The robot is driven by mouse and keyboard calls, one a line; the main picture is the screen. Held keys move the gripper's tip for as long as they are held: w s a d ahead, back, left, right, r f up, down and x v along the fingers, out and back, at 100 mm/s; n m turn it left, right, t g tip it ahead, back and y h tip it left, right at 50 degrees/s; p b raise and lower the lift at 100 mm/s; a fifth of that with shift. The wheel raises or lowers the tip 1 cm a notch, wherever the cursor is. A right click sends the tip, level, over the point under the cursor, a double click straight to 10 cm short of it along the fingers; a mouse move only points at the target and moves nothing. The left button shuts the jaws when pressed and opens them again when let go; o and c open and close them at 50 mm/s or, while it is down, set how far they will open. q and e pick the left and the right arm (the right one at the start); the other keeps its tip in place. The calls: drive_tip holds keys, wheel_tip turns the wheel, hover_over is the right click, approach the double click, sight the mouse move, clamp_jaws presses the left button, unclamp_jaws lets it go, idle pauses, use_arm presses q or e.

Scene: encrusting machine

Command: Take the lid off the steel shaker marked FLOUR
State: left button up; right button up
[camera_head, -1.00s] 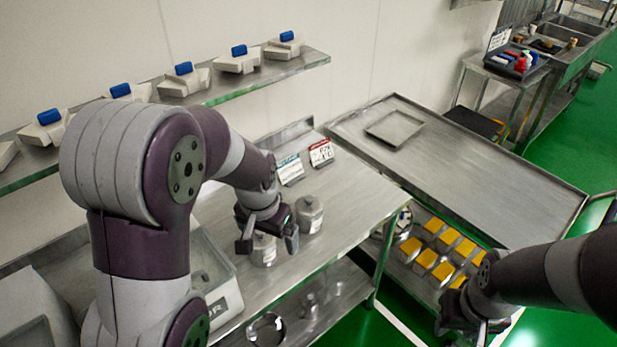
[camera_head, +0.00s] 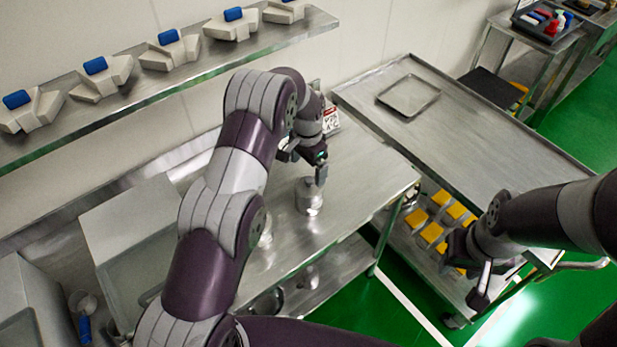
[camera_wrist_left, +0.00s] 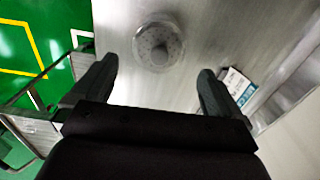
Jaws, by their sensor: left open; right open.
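A steel shaker (camera_head: 309,197) stands upright on the steel table, below my left gripper (camera_head: 303,166) in the head view. Its round, speckled lid (camera_wrist_left: 158,46) is on it, seen from above in the left wrist view. The open, empty fingers of my left gripper (camera_wrist_left: 155,88) are on either side of the view, short of the lid and apart from it. A second shaker (camera_head: 266,236) is mostly hidden behind my left arm. No FLOUR marking can be read on either. My right gripper (camera_head: 465,280) is open and empty by the cart at the right.
The steel table (camera_head: 365,185) is clear right of the shaker. A small sign (camera_head: 331,121) stands behind my left gripper; a sign also shows in the left wrist view (camera_wrist_left: 238,84). A wall shelf (camera_head: 190,75) holds several blue-topped pieces. A cart (camera_head: 460,120) carries a shallow tray (camera_head: 408,95).

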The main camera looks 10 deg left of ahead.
sight(309, 180)
use_arm(q)
drive_tip(key=shift+s+d+f+p, duration=0.2)
drive_tip(key=shift+s+f+p, duration=0.2)
drive_tip(key=shift+f+p, duration=0.35)
drive_tip(key=f, duration=0.1)
drive_tip(key=w+f+p, duration=0.1)
drive_tip(key=f, duration=0.1)
drive_tip(key=f+p, duration=0.1)
drive_tip(key=f, duration=0.1)
drive_tip(key=shift+w+f, duration=0.1)
drive_tip(key=shift+w, duration=0.3)
drive_tip(key=shift+s+a+f, duration=0.1)
drive_tip(key=shift+s, duration=0.3)
drive_tip(key=shift+s+r, duration=0.15)
drive_tip(key=shift+r, duration=0.05)
drive_tip(key=shift+c, duration=0.7)
drive_tip(key=c, duration=0.5)
drive_tip(key=shift+w+f, duration=0.1)
drive_tip(key=shift+w, duration=0.1)
drive_tip(key=shift+c, duration=0.3)
use_arm(e)
drive_tip(key=r, duration=0.3)
drive_tip(key=shift+w+d+r, duration=0.2)
drive_tip(key=shift+w+r, duration=0.05)
drive_tip(key=shift+w, duration=0.05)
use_arm(q)
drive_tip(key=shift+s, duration=0.1)
